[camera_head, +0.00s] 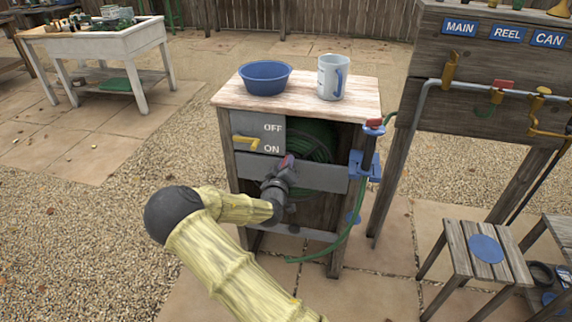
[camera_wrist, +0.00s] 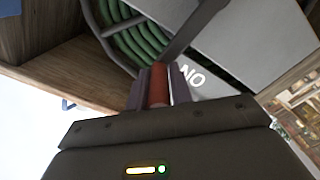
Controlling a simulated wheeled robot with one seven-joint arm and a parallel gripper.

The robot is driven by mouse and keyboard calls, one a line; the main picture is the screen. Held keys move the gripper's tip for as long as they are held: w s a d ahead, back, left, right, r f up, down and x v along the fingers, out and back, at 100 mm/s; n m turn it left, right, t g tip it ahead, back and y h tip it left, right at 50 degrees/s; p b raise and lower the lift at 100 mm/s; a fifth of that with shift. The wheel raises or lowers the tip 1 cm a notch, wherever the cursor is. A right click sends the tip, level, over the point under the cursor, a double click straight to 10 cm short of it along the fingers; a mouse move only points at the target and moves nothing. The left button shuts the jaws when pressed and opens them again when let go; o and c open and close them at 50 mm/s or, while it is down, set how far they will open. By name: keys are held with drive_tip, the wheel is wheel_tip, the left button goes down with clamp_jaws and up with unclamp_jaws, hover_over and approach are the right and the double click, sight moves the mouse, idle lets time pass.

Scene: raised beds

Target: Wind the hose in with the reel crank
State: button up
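The reel cabinet (camera_head: 355,118) stands in the middle with the green hose (camera_head: 318,135) coiled on a reel inside its open front. The wrist view shows the coils (camera_wrist: 140,38) close up. A loose length of hose runs down the cabinet's right side to the paving. The red crank handle (camera_wrist: 158,84) lies between the fingers of my gripper (camera_wrist: 158,92), which look closed on it. In the head view my gripper (camera_head: 284,168) is at the cabinet's front and hides most of the crank. A grey crank arm (camera_wrist: 192,30) crosses the reel.
A yellow lever (camera_head: 246,142) sits beside the OFF and ON labels. A blue bowl (camera_head: 265,78) and a mug (camera_head: 331,78) stand on top. A blue bracket (camera_head: 365,166) is on the right side. A tap stand (camera_head: 440,65) and stool (camera_head: 470,240) stand right.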

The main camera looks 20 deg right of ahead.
drive_tip(key=o, duration=0.3)
drive_tip(key=p+v, duration=0.1)
drive_tip(key=v, duration=1.6)
drive_tip(key=shift+s+a, duration=0.15)
drive_tip(key=shift+a, duration=0.05)
drive_tip(key=shift+d+f, duration=0.1)
